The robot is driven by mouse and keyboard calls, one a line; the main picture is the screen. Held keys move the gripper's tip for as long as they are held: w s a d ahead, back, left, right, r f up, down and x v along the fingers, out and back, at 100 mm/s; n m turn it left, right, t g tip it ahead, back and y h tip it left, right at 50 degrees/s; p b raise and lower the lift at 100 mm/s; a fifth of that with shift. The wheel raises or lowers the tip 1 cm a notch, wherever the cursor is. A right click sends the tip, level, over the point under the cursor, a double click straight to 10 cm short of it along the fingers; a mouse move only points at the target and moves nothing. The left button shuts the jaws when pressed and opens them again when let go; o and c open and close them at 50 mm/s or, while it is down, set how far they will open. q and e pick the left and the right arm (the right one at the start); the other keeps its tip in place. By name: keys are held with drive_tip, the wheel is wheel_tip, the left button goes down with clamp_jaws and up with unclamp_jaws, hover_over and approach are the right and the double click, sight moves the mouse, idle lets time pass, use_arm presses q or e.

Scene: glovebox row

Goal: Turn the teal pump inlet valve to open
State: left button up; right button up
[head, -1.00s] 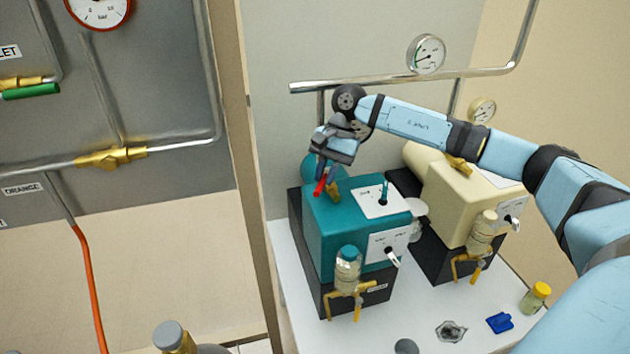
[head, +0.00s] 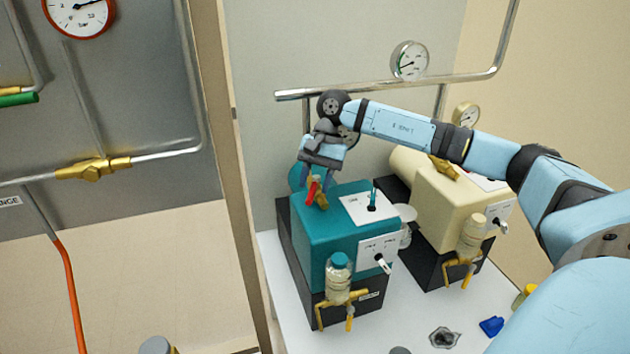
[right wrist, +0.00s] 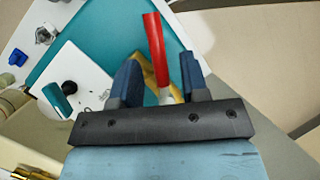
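The teal pump (head: 325,225) stands on a black base on the white bench. Its inlet valve, a brass body (head: 321,201) with a red lever (head: 312,187), is on its top at the back left. My right gripper (head: 317,188) points down over this valve. In the right wrist view the red lever (right wrist: 156,48) passes between the two blue fingers of the gripper (right wrist: 158,80). The fingers are apart, with a gap on each side of the lever. The brass body is partly hidden behind the gripper. My left gripper is not in view.
A cream pump (head: 450,195) stands to the right of the teal one. A steel pipe (head: 400,84) with a gauge (head: 409,61) runs behind them. A bottle (head: 338,277) and brass fitting are at the teal pump's front. A blue item (head: 491,327) lies on the bench.

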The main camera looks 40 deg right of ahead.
sight(316, 186)
wheel_tip(316, 186, up, 20)
drive_tip(key=p, duration=0.1)
idle(0.5)
